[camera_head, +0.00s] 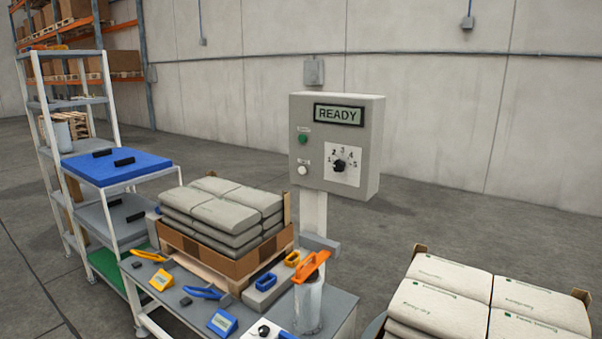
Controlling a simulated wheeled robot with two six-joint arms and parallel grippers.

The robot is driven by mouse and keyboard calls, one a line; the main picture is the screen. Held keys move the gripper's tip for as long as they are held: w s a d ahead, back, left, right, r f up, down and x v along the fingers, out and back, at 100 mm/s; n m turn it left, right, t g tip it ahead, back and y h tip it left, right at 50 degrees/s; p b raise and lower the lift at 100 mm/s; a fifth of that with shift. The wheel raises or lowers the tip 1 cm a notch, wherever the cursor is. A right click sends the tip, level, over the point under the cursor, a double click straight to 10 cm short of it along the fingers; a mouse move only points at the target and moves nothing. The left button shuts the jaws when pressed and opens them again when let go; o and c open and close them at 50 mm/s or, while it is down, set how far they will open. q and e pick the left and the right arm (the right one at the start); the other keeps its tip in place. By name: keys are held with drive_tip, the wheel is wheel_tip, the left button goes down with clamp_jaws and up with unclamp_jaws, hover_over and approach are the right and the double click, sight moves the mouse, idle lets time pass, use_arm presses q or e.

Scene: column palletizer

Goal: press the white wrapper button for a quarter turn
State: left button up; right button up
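The white button (303,170) sits on the left part of the front face of a grey control box (363,117). A green button (303,138) is above it. To its right is a black dial (340,166) on a white plate with numbers. A display (338,115) at the top of the box reads READY. The box stands on a pale post behind the bench. Neither of my grippers shows in the head view.
A bench (344,309) holds stacked grey bags (212,216) in a cardboard tray, tools and an orange-handled wrap roll (308,304). White bags (440,307) are stacked at the lower right. A shelf rack with a blue top (117,170) stands left. Floor right of the box is clear.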

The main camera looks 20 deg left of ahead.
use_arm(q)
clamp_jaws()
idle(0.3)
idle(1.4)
